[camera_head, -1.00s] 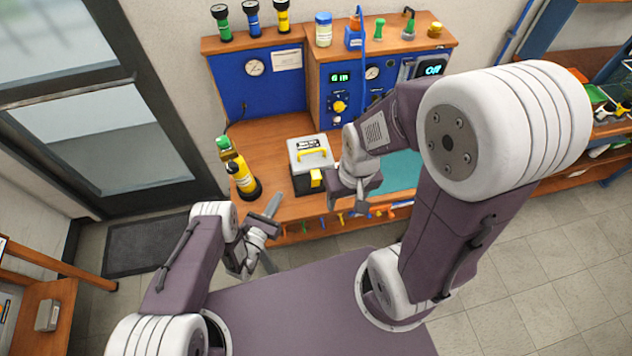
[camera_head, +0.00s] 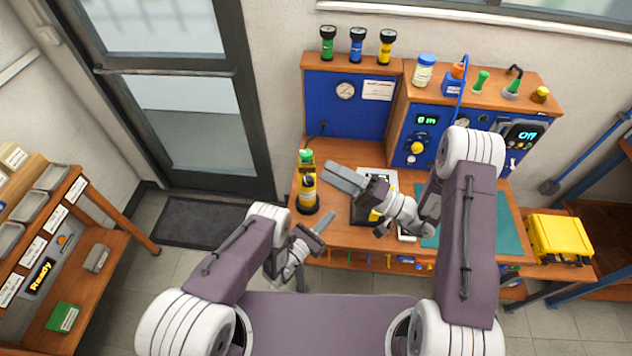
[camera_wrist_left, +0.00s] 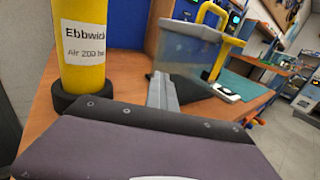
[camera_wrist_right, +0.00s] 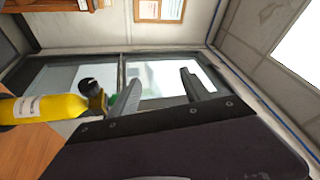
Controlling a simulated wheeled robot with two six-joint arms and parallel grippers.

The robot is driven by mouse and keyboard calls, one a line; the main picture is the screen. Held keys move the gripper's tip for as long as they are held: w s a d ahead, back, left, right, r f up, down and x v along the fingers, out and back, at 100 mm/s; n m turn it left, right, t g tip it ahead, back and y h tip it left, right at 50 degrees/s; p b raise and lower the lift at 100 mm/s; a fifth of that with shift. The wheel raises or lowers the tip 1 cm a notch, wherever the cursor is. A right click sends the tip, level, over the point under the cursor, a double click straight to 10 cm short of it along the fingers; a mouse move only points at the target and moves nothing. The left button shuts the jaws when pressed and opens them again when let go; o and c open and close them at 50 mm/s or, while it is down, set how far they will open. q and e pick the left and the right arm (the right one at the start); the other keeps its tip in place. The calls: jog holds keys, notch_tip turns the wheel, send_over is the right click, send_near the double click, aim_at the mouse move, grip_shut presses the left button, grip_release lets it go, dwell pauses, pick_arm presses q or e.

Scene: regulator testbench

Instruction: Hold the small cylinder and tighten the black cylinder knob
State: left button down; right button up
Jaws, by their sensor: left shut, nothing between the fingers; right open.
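A yellow cylinder (camera_head: 307,194) with a black base stands upright at the bench's left end. Above its body sit dark fittings and a green top (camera_head: 305,156). In the right wrist view its yellow body (camera_wrist_right: 45,107) comes in from the left, with a black knob (camera_wrist_right: 88,86) at its end. My right gripper (camera_head: 342,179) is open and empty, its fingers pointing left beside the cylinder. My left gripper (camera_head: 322,222) is shut and empty, in front of the bench's edge and below the cylinder. The cylinder's labelled lower body (camera_wrist_left: 80,45) also shows in the left wrist view.
A case with a yellow handle (camera_wrist_left: 228,42) stands right of the cylinder, partly hidden by my right arm. A blue panel (camera_head: 345,108) with a gauge is behind. Several torch-like cylinders (camera_head: 357,45) stand on top. A yellow toolbox (camera_head: 560,240) is at right.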

jog(key=d+f+m+t+h, duration=0.3)
jog(key=d+f+m+t, duration=0.15)
jog(key=f, duration=0.45)
jog(key=m+h, duration=0.1)
jog(key=m, duration=0.2)
send_near(308, 182)
jog(key=w+a, duration=0.5)
jog(key=w, duration=0.2)
jog(key=shift+a, duration=0.2)
